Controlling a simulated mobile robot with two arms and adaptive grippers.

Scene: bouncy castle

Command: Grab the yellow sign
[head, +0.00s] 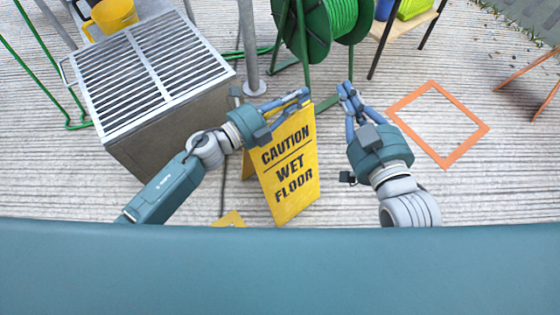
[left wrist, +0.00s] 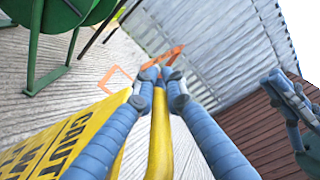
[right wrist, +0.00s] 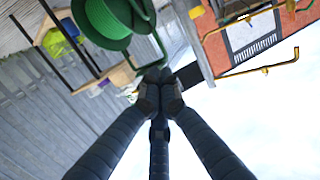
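The yellow sign (head: 292,172), a folding board reading "CAUTION WET FLOOR", stands on the floor near the middle of the head view. My left gripper (head: 303,97) is at its top edge, its fingers drawn together there. In the left wrist view, the sign (left wrist: 62,143) passes between the fingers (left wrist: 158,80), which close on its yellow top part. My right gripper (head: 347,92) is to the right of the sign and apart from it. Its fingertips (right wrist: 160,85) are together, with nothing between them.
A green hose reel (head: 318,28) stands behind the sign. An orange square frame (head: 472,142) lies at right, and a small table (head: 408,22) is at the back. Floor right of my right gripper is mostly clear.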

